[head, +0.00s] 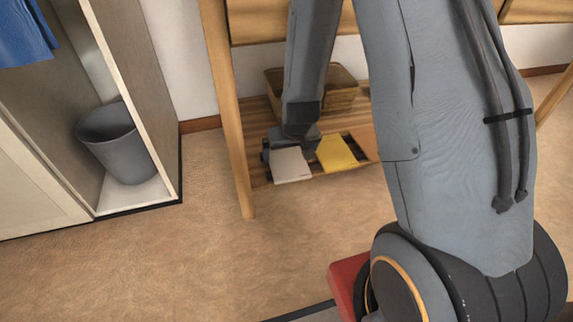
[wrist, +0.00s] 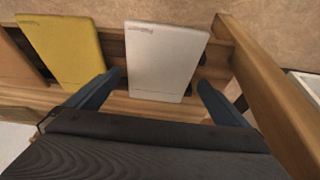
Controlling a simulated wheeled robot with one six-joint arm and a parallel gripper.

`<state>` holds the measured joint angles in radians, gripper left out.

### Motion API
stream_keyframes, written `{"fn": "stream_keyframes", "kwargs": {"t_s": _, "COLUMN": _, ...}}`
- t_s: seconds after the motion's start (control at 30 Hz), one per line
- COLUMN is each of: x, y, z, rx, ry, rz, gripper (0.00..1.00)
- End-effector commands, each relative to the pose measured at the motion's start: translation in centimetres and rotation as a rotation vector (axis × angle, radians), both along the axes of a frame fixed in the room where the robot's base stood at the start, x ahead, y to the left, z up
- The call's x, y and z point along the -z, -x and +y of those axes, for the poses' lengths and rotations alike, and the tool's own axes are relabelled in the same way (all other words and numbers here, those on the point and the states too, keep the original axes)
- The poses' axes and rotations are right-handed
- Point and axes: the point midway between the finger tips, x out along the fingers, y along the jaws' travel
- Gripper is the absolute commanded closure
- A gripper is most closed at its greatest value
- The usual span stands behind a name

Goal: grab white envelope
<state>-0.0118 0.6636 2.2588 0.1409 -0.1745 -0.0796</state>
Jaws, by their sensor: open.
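The white envelope (head: 290,165) lies on the low slatted wooden shelf in the head view. It also shows in the wrist view (wrist: 163,60), with small dark print near one corner. My gripper (wrist: 158,82) is open, with one dark blue finger on each side of the envelope's near end as seen in the wrist view. Whether the fingers touch it I cannot tell. In the head view my gripper (head: 291,143) is over the shelf at the envelope's rear end, partly hidden by my arm.
A yellow envelope (head: 336,153) lies beside the white one, and a brown one (wrist: 20,60) lies beyond it. A wicker basket (head: 342,88) stands behind. A wooden leg (head: 228,110) rises left of the shelf. A grey bin (head: 118,145) stands in the cabinet at left.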

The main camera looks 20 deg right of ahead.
Motion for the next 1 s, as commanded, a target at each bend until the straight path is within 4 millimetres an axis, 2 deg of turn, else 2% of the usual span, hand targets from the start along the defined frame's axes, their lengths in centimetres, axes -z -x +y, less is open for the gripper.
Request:
{"fn": "stream_keyframes", "kwargs": {"t_s": 0.1, "x": 1.8, "y": -0.7, "z": -0.1, "rx": 0.0, "ry": 0.0, "rz": 0.001, "gripper": 0.0}}
{"fn": "stream_keyframes", "kwargs": {"t_s": 0.2, "x": 2.4, "y": -1.0, "z": -0.1, "rx": -0.001, "ry": 0.0, "rz": 0.0, "gripper": 0.0}}
{"fn": "stream_keyframes", "kwargs": {"t_s": 0.47, "x": 2.5, "y": -1.1, "z": -0.1, "rx": 0.0, "ry": 0.0, "rz": 0.0, "gripper": 0.0}}
{"fn": "stream_keyframes", "kwargs": {"t_s": 0.63, "x": 2.5, "y": -1.1, "z": -0.1, "rx": 0.0, "ry": 0.0, "rz": 0.0, "gripper": 0.27}}
{"fn": "stream_keyframes", "kwargs": {"t_s": 1.0, "x": 2.2, "y": -1.0, "z": -0.1, "rx": 0.0, "ry": 0.0, "rz": 0.0, "gripper": 0.28}}
